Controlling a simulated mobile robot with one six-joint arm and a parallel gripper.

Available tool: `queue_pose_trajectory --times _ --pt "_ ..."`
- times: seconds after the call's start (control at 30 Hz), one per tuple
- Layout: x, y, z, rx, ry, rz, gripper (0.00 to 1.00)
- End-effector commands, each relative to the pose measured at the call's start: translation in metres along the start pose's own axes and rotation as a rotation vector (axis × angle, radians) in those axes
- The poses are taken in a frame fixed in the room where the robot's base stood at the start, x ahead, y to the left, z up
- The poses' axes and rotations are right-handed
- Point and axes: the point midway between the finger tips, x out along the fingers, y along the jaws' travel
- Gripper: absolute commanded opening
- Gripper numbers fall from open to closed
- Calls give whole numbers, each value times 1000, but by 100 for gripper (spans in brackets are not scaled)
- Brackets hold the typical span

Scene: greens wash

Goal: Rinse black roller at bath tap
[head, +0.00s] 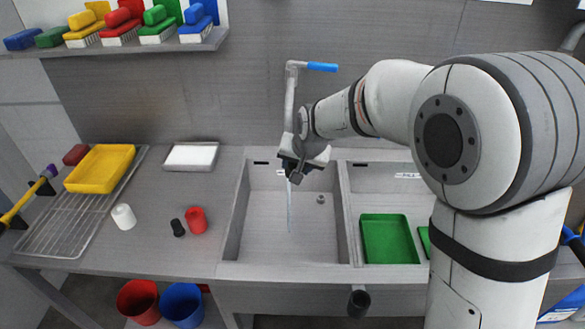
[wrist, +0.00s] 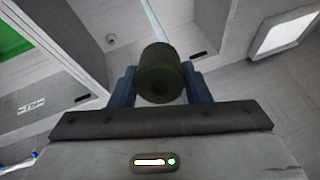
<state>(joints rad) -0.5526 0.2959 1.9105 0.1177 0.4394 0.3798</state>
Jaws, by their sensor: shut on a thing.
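My gripper (head: 297,172) hangs over the left sink basin (head: 263,232), under the tap (head: 290,104) with its blue lever. In the wrist view its blue fingers (wrist: 160,76) are shut on a dark hollow cylinder, the black roller (wrist: 158,58), whose open end faces the camera. In the head view the roller is hard to make out against the gripper. A thin pale stream of water (head: 290,210) falls into the basin just below the gripper. It also shows in the wrist view (wrist: 152,18), passing behind the roller; I cannot tell whether it touches it.
A white roller (head: 123,217), a small black piece (head: 178,228) and a red cup-like piece (head: 196,220) stand on the counter at left. A yellow tray (head: 101,168) lies on a wire rack (head: 60,228). A green tray (head: 388,239) is in the right basin.

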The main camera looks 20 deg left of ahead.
Motion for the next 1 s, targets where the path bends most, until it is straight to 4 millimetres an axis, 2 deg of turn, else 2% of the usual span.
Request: queue_pose_trajectory --times 0.3,0.57,1.0 --pt "-2 10 1 1 0 0 19" --pt "-4 11 1 0 0 0 19" --pt "-16 4 31 -2 0 -1 19"
